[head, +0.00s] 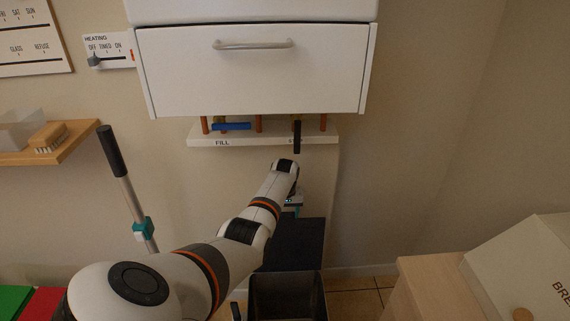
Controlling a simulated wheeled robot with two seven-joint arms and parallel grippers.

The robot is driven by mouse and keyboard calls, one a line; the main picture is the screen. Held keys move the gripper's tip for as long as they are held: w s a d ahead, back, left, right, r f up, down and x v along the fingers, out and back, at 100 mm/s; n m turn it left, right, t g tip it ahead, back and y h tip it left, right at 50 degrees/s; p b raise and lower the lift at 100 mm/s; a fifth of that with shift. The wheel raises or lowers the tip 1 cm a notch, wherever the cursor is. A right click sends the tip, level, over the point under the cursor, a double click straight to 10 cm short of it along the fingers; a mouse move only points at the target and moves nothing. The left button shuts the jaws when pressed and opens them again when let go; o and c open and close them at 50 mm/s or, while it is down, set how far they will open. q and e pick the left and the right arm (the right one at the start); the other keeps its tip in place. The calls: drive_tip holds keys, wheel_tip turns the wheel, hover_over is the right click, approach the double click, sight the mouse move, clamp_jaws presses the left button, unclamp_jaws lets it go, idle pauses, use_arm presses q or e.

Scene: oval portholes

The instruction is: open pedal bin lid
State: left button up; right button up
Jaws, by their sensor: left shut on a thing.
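The pedal bin (288,294) is a dark open-topped box at the bottom centre of the head view, cut off by the lower edge. I see into it. Its dark lid (298,246) stands raised behind the opening, and my arm covers part of its left side. My left gripper (292,208) is at the lid's upper edge, shut on it; its fingers are small and partly hidden by my wrist. The pedal is not in view. My right gripper is not in view.
A white cabinet with a drawer (252,68) hangs above a shelf labelled FILL (262,140) with pipes and valve levers. A wooden shelf (66,142) is further left. A wooden unit (430,285) with a tilted box (535,275) is right.

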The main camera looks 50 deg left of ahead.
use_arm(q)
drive_tip(key=shift+a+r, duration=0.15)
drive_tip(key=o, duration=1.4)
wheel_tip(320, 180, up, 7)
drive_tip(key=p, duration=0.7)
drive_tip(key=shift+s, duration=0.1)
drive_tip(key=shift+s+d+r+p, duration=0.15)
drive_tip(key=shift+d+r+p, duration=0.15)
drive_tip(key=shift+r, duration=0.2)
drive_tip(key=shift+s+d+r+p, duration=0.15)
drive_tip(key=shift+r+p, duration=0.1)
drive_tip(key=shift+r, duration=0.25)
drive_tip(key=shift+f, duration=0.1)
